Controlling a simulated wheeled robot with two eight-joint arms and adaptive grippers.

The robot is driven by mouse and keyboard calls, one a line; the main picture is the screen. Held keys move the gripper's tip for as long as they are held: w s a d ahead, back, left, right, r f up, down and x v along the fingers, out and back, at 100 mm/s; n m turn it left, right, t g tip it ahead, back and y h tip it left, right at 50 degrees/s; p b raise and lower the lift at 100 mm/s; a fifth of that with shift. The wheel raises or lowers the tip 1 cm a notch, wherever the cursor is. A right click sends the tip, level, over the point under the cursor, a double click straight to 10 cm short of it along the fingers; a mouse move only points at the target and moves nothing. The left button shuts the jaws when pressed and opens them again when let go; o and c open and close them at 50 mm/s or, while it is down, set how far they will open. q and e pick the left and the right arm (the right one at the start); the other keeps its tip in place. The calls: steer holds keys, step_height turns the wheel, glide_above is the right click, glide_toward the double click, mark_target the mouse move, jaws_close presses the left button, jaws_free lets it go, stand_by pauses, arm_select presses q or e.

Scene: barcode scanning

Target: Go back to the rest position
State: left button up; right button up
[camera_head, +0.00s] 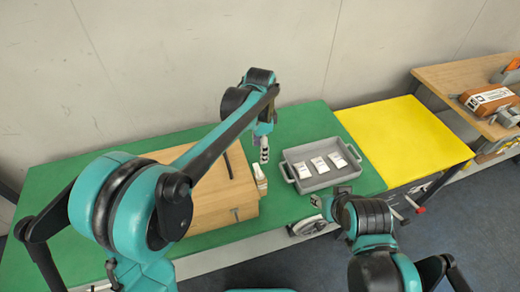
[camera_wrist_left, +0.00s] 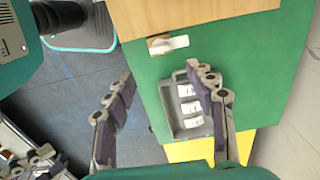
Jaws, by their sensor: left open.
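My left gripper (camera_head: 264,150) hangs over the green table between the wooden box and the grey tray. In the left wrist view its two fingers (camera_wrist_left: 160,80) are spread wide, with nothing between them. The grey tray (camera_head: 290,178) holds three white packets (camera_head: 320,164); it also shows in the left wrist view (camera_wrist_left: 166,99), partly behind one finger. A small white item (camera_head: 260,180) stands beside the wooden box, below my left gripper in the picture. My right gripper (camera_head: 330,203) is low near the table's front edge; its fingers are too small to read.
A wooden box (camera_head: 205,205) sits on the green table (camera_head: 300,119). A white and dark device (camera_head: 308,227) lies at the front edge, beside my right gripper.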

arm_select(q)
steer(key=s+a+r+n+t, duration=0.1)
steer(key=s+a+n+t, duration=0.6)
steer(key=s+a+n, duration=0.7)
steer(key=s+a, duration=0.4)
steer(key=s, duration=0.1)
steer(key=shift+s+r+n, duration=0.15)
steer(key=shift+r+n, duration=0.1)
steer(key=shift+n, duration=0.05)
